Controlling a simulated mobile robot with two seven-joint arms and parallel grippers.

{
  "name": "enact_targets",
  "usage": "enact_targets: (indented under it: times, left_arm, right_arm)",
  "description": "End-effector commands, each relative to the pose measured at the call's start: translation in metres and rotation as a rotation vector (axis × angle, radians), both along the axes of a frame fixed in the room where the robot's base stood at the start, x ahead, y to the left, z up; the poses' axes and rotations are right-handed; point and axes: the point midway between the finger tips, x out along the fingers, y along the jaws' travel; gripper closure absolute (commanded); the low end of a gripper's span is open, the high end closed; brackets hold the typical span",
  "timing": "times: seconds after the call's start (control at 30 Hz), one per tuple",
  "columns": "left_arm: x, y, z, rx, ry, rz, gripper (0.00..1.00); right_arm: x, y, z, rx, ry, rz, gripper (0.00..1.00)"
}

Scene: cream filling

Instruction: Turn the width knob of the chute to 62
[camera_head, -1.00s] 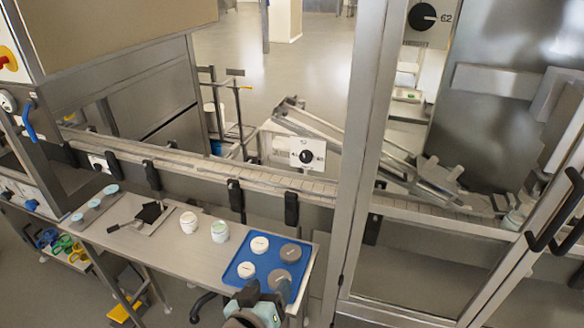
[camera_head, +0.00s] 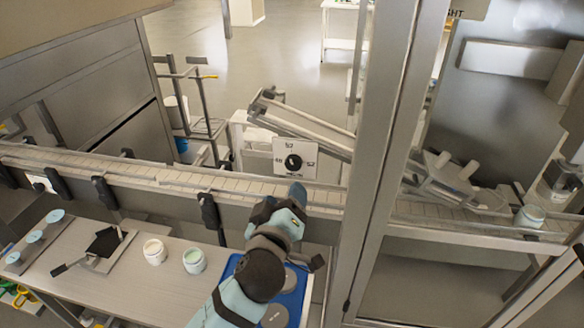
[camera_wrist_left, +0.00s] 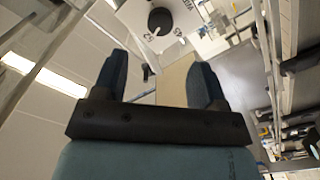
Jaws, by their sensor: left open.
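The width knob (camera_head: 293,161) is a round black knob on a white square plate (camera_head: 308,146) with number marks, beside the sloping chute (camera_head: 305,128) behind the conveyor. The marks are too small to read surely, and I cannot tell the setting. My left gripper (camera_head: 298,190) reaches over the conveyor, just below the plate and apart from the knob. In the left wrist view the knob (camera_wrist_left: 160,20) is ahead, at the top, beyond the two open fingers (camera_wrist_left: 158,78). Nothing is between them. My right gripper is not in view.
The conveyor (camera_head: 150,178) runs across under my left arm. A thick metal frame post (camera_head: 385,160) stands right of the knob. A blue tray (camera_head: 295,308), jars (camera_head: 194,261) and a dark tool (camera_head: 104,243) are on the front table.

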Motion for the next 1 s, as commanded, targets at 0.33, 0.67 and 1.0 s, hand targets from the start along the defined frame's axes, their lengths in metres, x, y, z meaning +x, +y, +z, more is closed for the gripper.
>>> enact_targets:
  times: [0.33,0.67,1.0]
  left_arm:
    - [0.068,-0.014,0.002,0.003,-0.001,-0.001,0.35]
    - [0.088,-0.018,0.000,0.001,0.001,-0.001,0.35]
    - [0.088,-0.017,0.000,0.000,0.002,-0.001,0.67]
  right_arm:
    - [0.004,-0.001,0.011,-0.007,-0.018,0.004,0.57]
    - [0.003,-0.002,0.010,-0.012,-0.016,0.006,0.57]
    - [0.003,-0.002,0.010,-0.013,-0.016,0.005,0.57]
